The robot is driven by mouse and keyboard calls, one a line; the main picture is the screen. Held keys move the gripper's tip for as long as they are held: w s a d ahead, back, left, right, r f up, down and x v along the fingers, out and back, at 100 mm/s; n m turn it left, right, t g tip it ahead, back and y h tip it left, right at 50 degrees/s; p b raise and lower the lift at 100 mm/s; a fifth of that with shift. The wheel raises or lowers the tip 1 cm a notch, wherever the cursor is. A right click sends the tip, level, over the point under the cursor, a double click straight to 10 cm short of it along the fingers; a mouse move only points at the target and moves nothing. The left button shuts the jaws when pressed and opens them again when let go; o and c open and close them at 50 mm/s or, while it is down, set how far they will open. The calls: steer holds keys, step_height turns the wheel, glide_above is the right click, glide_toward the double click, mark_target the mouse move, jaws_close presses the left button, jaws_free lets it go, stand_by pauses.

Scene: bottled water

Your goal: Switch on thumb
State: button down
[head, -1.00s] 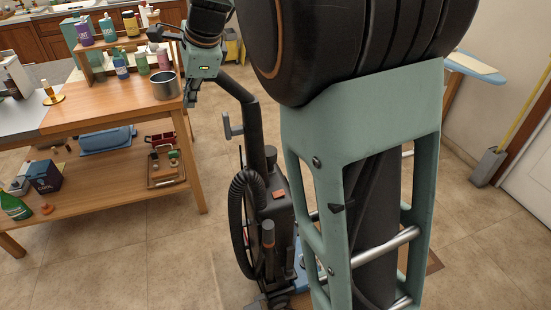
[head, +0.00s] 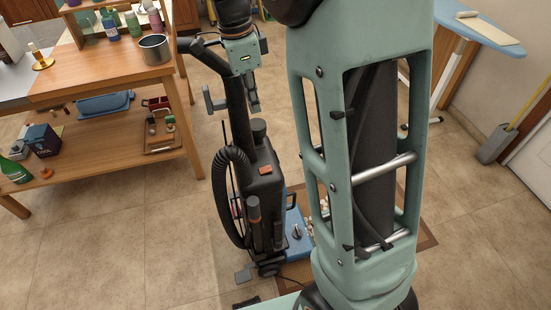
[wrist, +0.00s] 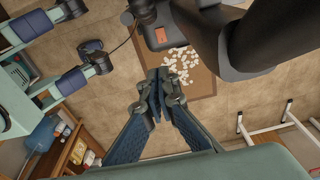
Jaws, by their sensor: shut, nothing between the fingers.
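A dark upright vacuum cleaner (head: 263,190) stands on the floor with its handle (head: 232,105) rising to the upper left. An orange-red switch (head: 265,170) is on top of its body; an orange-red patch also shows in the wrist view (wrist: 165,35). I see no label reading "thumb". My gripper (head: 254,106) hangs above the vacuum body, right beside the upper handle in the head view. In the wrist view my gripper (wrist: 157,88) has its fingertips together, empty, over the floor. The handle seems to cross the upper right there, close and dark. I cannot tell whether it touches the gripper.
A wooden workbench (head: 110,80) with a pot (head: 154,48) and bottles stands left. A brown mat (wrist: 205,80) with white scraps lies by the vacuum. Floor at front left is clear.

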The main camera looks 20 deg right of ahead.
mark_target(272, 170)
steer(key=shift+d+f, duration=0.1)
steer(key=shift+d, duration=0.1)
steer(key=shift+s, duration=0.1)
steer(key=d+f+b, duration=0.1)
steer(key=f, duration=0.7)
steer(key=d+f+b, duration=0.1)
steer(key=f, duration=0.6)
steer(key=d+f+b, duration=0.1)
steer(key=f, duration=0.7)
steer(key=shift+d+f, duration=0.15)
steer(key=shift+f, duration=0.2)
steer(key=shift+f, duration=0.1)
steer(key=shift+d+f+b, duration=0.2)
steer(key=shift+f+b, duration=0.15)
steer(key=shift+b, duration=0.25)
steer(key=shift+a+r, duration=0.1)
steer(key=shift+a, duration=0.05)
steer(key=shift+a+r+p, duration=0.25)
steer(key=shift+a+p, duration=0.05)
steer(key=shift+a, duration=0.3)
